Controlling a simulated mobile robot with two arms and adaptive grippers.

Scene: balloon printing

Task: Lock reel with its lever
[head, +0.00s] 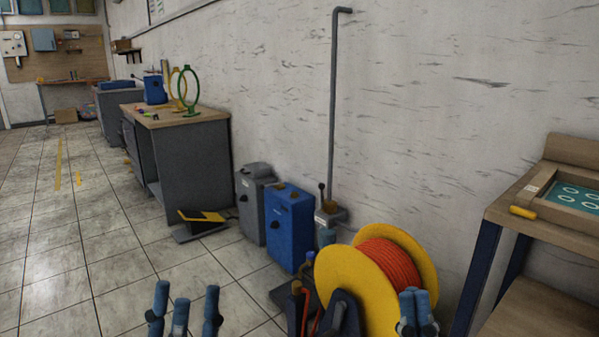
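The reel (346,290) has yellow flanges and is wound with orange-red hose or cable (390,262). It stands at the lower right, in a dark stand (341,312). A small upright part with an orange top (296,289) and a red bar lie just left of the reel; I cannot tell whether either is its lever. My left gripper (186,295) is at the bottom edge, left of the reel, fingers spread and empty. My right gripper (416,297) is in front of the reel's right side; its fingers appear close together, and contact with the reel cannot be told.
A blue box (289,228) and a grey box (250,203) stand behind the reel along the wall. A tall grey pipe (334,100) rises beside them. A wooden-topped table (503,205) with dark blue legs stands at the right. The tiled floor (70,260) at left is free.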

